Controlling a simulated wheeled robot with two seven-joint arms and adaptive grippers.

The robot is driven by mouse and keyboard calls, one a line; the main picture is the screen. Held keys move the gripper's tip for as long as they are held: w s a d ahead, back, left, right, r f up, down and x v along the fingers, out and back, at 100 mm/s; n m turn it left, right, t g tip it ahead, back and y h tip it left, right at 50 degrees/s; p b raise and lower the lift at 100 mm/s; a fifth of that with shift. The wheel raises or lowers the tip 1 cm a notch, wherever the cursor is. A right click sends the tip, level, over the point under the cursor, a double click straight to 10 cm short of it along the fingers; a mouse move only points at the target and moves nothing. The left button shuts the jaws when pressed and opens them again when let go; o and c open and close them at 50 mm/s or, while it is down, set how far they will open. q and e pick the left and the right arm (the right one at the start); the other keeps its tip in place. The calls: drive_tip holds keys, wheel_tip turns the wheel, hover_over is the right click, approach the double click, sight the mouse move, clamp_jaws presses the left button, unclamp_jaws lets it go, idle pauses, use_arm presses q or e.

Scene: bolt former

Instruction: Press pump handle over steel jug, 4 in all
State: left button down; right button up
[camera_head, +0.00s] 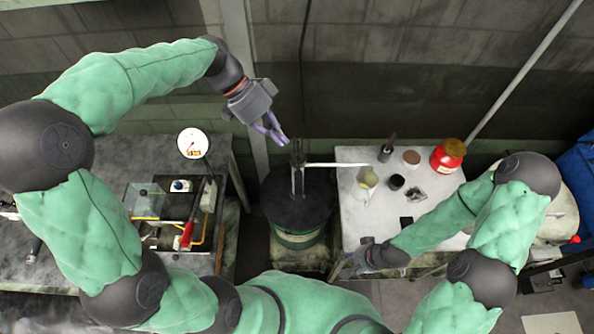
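The pump (297,175) stands upright on a dark drum (300,240) in the middle of the head view, its handle at the top. A pale spout (335,165) reaches right from it toward the steel jug (366,181), which stands on the white table and looks pale inside. My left gripper (281,139) has purple fingers pointing down and right, just above and left of the pump top. I see no contact with the handle, and its finger gap is unclear. My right gripper (343,266) is low at the white table's front left edge, away from the jug; its fingers are too small to judge.
The white table (365,232) also holds a red container (449,154), a dark bottle (386,149), a brown round lid (411,158) and a black cup (396,182). A cluttered bench (150,170) with a round gauge (193,143) stands left. A wall lies behind.

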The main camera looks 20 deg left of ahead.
use_arm(q)
hover_over(301, 184)
drive_tip(key=w+a, duration=0.1)
drive_tip(key=w, duration=0.1)
drive_tip(key=f, duration=0.7)
drive_tip(key=shift+w+p, duration=0.2)
drive_tip(key=shift+p, duration=0.2)
drive_tip(key=f, duration=0.1)
drive_tip(key=s+f, duration=0.1)
drive_tip(key=f, duration=0.1)
drive_tip(key=shift+s+a+f, duration=0.1)
drive_tip(key=shift+s+f, duration=0.1)
drive_tip(key=shift+f, duration=0.35)
drive_tip(key=shift+s+f+t+b, duration=0.25)
drive_tip(key=shift+f+b, duration=0.25)
drive_tip(key=shift+b, duration=0.3)
drive_tip(key=shift+s+f+t+b, duration=0.25)
drive_tip(key=shift+f+b, duration=0.25)
drive_tip(key=shift+b, duration=0.3)
wheel_tip(301, 184, down, 10)
drive_tip(key=s+m+t+y+b, duration=0.1)
drive_tip(key=t+b, duration=0.3)
drive_tip(key=b, duration=1.5)
drive_tip(key=shift+s+d+r+m+t+y, duration=0.15)
drive_tip(key=shift+s+d+m+t+y, duration=0.2)
drive_tip(key=shift+s+m, duration=0.2)
